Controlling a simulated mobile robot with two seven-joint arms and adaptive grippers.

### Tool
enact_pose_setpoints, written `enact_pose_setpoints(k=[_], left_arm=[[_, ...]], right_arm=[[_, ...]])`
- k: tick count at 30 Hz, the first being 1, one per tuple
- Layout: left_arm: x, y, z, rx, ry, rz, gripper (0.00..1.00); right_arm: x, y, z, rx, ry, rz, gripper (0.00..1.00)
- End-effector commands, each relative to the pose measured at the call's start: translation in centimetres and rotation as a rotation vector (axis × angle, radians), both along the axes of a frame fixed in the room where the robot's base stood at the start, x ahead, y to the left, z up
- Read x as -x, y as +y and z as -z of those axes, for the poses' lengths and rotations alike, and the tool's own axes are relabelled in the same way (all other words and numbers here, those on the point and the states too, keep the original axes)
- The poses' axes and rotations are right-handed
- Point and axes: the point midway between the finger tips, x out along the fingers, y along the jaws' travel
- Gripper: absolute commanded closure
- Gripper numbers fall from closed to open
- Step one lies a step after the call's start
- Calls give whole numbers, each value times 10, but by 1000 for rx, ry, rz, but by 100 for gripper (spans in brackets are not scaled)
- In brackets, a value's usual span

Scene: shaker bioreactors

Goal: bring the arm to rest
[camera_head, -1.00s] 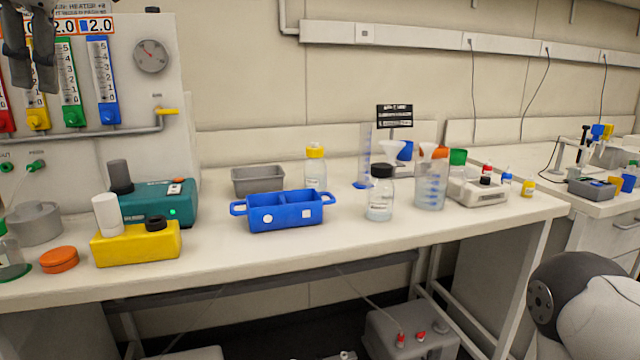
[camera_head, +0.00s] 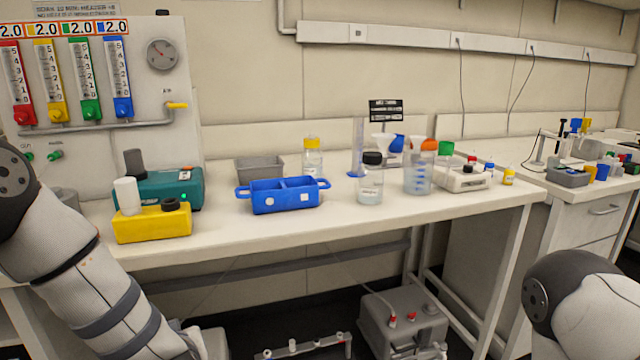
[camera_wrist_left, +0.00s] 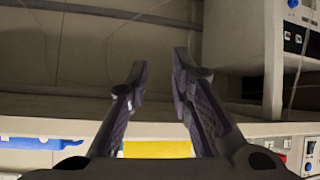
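My left gripper (camera_wrist_left: 158,85) shows in the left wrist view with its two fingers spread apart and nothing between them. In the head view my left arm (camera_head: 85,270) comes in at the lower left and hangs down in front of the bench, with its gripper out of sight. My right arm (camera_head: 580,300) shows only as a shoulder part at the lower right; its gripper is outside the frame.
The white bench (camera_head: 330,228) carries a yellow block (camera_head: 150,225), a blue two-part tray (camera_head: 282,198), a teal device (camera_head: 185,188), a dark-capped bottle (camera_head: 370,182) and a beaker (camera_head: 419,172). A grey box (camera_head: 400,325) stands below.

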Motion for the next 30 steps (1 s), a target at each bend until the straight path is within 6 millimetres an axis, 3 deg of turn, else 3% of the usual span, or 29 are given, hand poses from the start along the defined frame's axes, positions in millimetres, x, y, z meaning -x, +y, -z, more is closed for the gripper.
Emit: enact_pose_setpoints(k=[1,3,5,7,9,12,15,18,20,30], left_arm=[[29,-8,34,8,97,70,79],[74,-18,76,33,232,163,79],[117,-24,106,58,352,233,79],[172,-30,133,93,498,305,79],[230,-33,153,131,646,364,79],[305,-34,164,182,837,425,79],[359,-34,164,222,975,462,79],[388,-33,161,244,1053,478,79],[395,-33,160,251,1073,482,79],[396,-33,160,252,1074,483,79]], right_arm=[[0,0,0,0,-1,0,60],[0,0,0,0,-1,0,60],[0,0,0,0,-1,0,60],[0,0,0,0,-1,0,60],[0,0,0,0,-1,0,60],[0,0,0,0,-1,0,60],[0,0,0,0,-1,0,60],[0,0,0,0,-1,0,60],[0,0,0,0,-1,0,60],[0,0,0,0,0,0,60]])
